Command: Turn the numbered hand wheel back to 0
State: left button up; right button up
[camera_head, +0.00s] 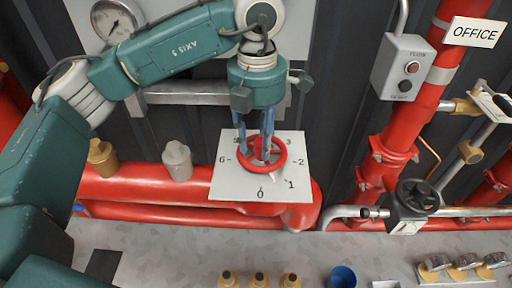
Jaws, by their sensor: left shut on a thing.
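The red hand wheel (281,165) sits over a white plate (226,188) printed with numbers. The 0 is at the plate's near edge, 1 and 2 on the right, 3 at the back and 6 on the left. A small pale pointer seems to show at the wheel's near right rim, between 0 and 1; its exact reading is too small to tell. My left gripper (265,153) reaches down from above and is shut on the wheel, hiding part of its hub and far rim. My right gripper is out of view.
Red pipes (130,189) run behind and below the plate. Brass (103,158) and pale (177,160) fittings stand to its left. A black valve wheel (419,197) and a grey switch box (403,66) are on the right. Small parts and a blue cup (342,277) line the near edge.

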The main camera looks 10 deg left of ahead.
pick_arm(q)
jog(key=m, duration=0.1)
jog(key=f+m, duration=0.1)
jog(key=shift+w+m, duration=0.2)
jog(key=shift+m, duration=0.1)
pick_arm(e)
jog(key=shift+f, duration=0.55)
pick_arm(q)
jog(key=shift+w+f+m+b, duration=0.1)
jog(key=shift+m+b, duration=0.45)
jog(key=shift+m, duration=0.15)
jog(key=o, duration=1.4)
jog(key=shift+w+a, duration=0.1)
jog(key=shift+w, duration=0.05)
jog(key=shift+o, duration=0.2)
jog(key=shift+w, duration=0.15)
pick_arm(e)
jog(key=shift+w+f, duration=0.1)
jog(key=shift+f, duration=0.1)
